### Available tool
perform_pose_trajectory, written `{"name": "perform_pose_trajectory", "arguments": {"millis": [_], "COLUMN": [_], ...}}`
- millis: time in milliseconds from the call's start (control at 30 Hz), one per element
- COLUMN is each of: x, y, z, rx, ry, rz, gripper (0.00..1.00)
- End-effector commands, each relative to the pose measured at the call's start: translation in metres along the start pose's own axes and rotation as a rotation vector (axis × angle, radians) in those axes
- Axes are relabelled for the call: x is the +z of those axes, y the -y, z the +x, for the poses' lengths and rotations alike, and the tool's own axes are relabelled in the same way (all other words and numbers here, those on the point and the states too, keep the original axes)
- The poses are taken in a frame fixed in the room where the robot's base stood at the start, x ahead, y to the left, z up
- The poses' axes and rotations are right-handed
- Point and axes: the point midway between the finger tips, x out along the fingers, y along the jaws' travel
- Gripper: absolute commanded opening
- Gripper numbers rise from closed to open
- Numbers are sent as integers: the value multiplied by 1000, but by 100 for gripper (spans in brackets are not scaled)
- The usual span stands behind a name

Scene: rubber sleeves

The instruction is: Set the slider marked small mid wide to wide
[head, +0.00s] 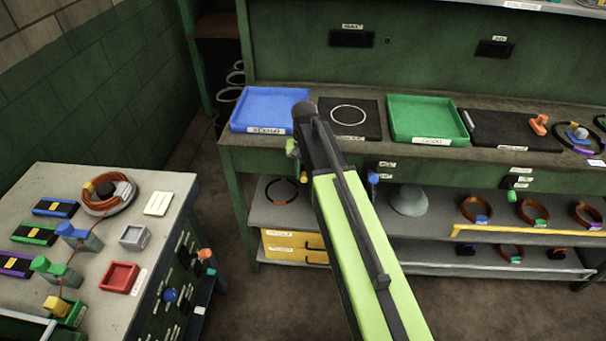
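No slider can be made out for sure as the one marked small mid wide; the labels are too small to read. Small controls sit on the bench front, among them a blue knob (373,179) right of my arm and a dark switch-like part (513,181) further right. The side panel of the grey cart at left also bears controls, with a blue knob (170,295) and an orange knob (205,254). My green and black arm rises across the middle and hides part of the bench front.
A blue tray (250,124), a black mat (367,131) with a white ring and a green tray (398,132) are on the bench. Shelves below hold coiled sleeves and a yellow drawer box (280,243). Open floor lies between cart and bench.

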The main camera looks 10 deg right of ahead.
Motion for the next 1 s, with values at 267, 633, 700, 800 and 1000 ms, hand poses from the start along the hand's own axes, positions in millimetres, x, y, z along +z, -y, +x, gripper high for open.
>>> {"name": "perform_pose_trajectory", "arguments": {"millis": [267, 633, 700, 800, 1000], "x": [0, 0, 0, 0, 0], "y": [0, 1, 1, 1, 1], "z": [0, 0, 0, 0, 0], "rx": [0, 0, 0, 0, -1], "ry": [0, 0, 0, 0, 0], "rz": [-1, -1, -1, -1, -1], "gripper": [0, 0, 0, 0, 0]}}
